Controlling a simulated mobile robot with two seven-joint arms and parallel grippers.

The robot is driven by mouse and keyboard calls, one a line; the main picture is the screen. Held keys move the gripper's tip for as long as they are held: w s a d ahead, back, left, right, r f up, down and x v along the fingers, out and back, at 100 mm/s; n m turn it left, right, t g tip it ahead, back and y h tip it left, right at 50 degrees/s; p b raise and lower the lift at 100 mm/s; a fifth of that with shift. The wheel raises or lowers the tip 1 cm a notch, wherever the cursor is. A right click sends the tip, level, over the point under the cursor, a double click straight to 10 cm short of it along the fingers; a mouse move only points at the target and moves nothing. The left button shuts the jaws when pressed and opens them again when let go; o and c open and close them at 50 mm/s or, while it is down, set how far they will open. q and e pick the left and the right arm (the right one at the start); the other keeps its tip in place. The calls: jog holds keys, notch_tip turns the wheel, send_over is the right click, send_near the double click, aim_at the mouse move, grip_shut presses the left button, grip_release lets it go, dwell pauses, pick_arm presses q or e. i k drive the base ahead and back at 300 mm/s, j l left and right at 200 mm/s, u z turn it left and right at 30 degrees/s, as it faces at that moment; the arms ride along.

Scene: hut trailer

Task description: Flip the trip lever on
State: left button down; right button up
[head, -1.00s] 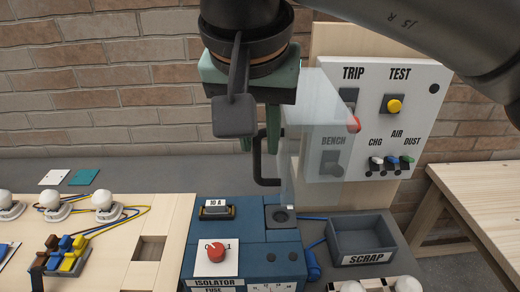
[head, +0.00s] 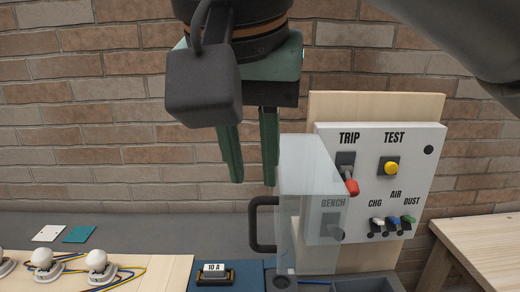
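The trip lever (head: 351,187) has a red tip and sits under the TRIP label on the white panel (head: 375,220). It points down and to the right. A clear, box-like cover (head: 312,165) with a black handle (head: 257,225) stands over the panel's left part, and its edge comes close to the lever. My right gripper (head: 253,183) hangs fingers down, left of the cover and above the handle. Its two green fingers are apart with nothing between them. My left gripper is not in view.
The panel also carries a yellow TEST button (head: 391,168), small CHG, AIR and DUST switches (head: 393,224), and a BENCH switch behind the cover. White bulbs (head: 98,262) and a 10 A fuse (head: 215,270) sit below. A wooden table (head: 480,240) stands at right.

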aim_at(351, 186)
jog(key=k, duration=1)
